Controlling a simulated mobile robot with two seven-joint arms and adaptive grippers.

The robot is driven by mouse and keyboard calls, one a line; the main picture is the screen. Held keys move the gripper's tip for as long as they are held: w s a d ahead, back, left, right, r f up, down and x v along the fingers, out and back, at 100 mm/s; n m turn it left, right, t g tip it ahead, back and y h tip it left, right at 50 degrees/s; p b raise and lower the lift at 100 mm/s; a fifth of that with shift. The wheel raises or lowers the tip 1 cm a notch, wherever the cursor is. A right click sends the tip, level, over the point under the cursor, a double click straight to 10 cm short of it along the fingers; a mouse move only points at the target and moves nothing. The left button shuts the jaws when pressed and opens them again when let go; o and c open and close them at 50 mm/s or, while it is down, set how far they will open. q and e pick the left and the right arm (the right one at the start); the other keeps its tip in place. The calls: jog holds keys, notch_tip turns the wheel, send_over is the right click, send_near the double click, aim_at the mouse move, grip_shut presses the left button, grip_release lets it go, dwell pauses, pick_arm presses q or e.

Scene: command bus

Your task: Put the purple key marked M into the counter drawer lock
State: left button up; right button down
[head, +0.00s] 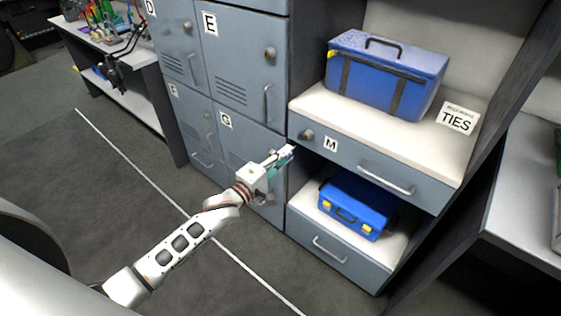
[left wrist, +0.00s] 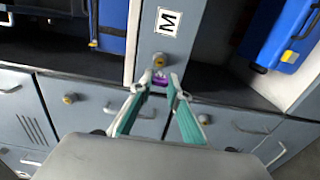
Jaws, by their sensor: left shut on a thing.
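The counter drawer (head: 355,163) has a white label M (head: 330,144), a round lock (head: 306,135) at its left end and a bar handle. The lock (left wrist: 159,60) and the M label (left wrist: 168,22) also show in the left wrist view. My left gripper (head: 284,156) is just left of and below the lock. In the left wrist view my left gripper (left wrist: 160,88) is shut on the purple key (left wrist: 160,80), which shows as a small purple bit between the fingertips. The key appears close to the lock but apart from it. My right gripper is not in view.
A large blue case (head: 385,78) and a TIES sign (head: 457,119) are on the counter. A smaller blue case (head: 352,208) is on the shelf below. Grey lockers (head: 235,60) with their own locks stand left of the drawer. The floor (head: 110,185) is clear.

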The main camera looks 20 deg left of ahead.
pick_arm(q)
jog(key=shift+b+x, duration=0.5)
jog(key=shift+x, duration=1.55)
jog(key=shift+w+d, duration=0.1)
jog(key=shift+w, duration=0.2)
jog(key=shift+p, duration=0.6)
jog(key=shift+w+d, duration=0.2)
jog(key=shift+w, duration=0.35)
dwell(0.3)
jog(key=shift+p, duration=0.3)
dwell(0.5)
jog(key=shift+w+d, duration=0.2)
jog(key=shift+w, duration=0.35)
dwell(0.7)
